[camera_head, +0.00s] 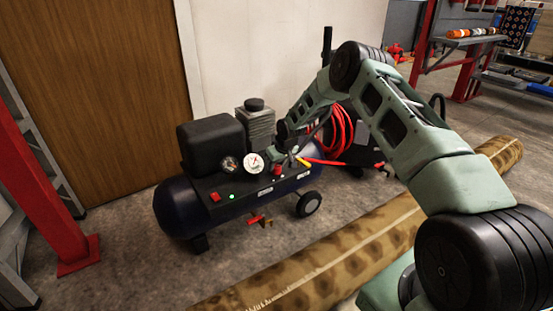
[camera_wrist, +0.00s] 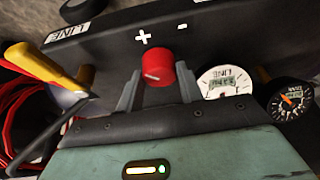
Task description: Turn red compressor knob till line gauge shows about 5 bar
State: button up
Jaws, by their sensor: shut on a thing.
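The red knob (camera_head: 277,169) sits on the black panel of the blue compressor (camera_head: 180,208). In the wrist view the knob (camera_wrist: 158,66) lies between the two grey fingers of my gripper (camera_wrist: 157,88), which is shut on it. A pale mark shows on the knob's face, and "+" and "-" are printed beside it. The white line gauge (camera_wrist: 225,80) is right of the knob, its lower part hidden by my gripper; its reading is too small to tell. It also shows in the head view (camera_head: 254,162). The dark tank gauge (camera_wrist: 292,100) is beside it.
A yellow-handled valve (camera_wrist: 45,65) and red hose (camera_head: 338,130) are close to my gripper. A red switch (camera_head: 215,197) and lit green lamp (camera_head: 232,196) are on the panel. A rolled rug (camera_head: 340,255) lies in front of the compressor.

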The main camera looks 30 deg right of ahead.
jog(key=shift+n+y+p, duration=0.3)
jog(key=shift+n+p, duration=0.1)
jog(key=shift+n, duration=0.4)
jog(key=o, duration=0.7)
jog(key=p+v, duration=0.5)
jog(key=v, duration=1.2)
jog(key=shift+d+r, duration=0.15)
jog(key=shift+r, duration=0.1)
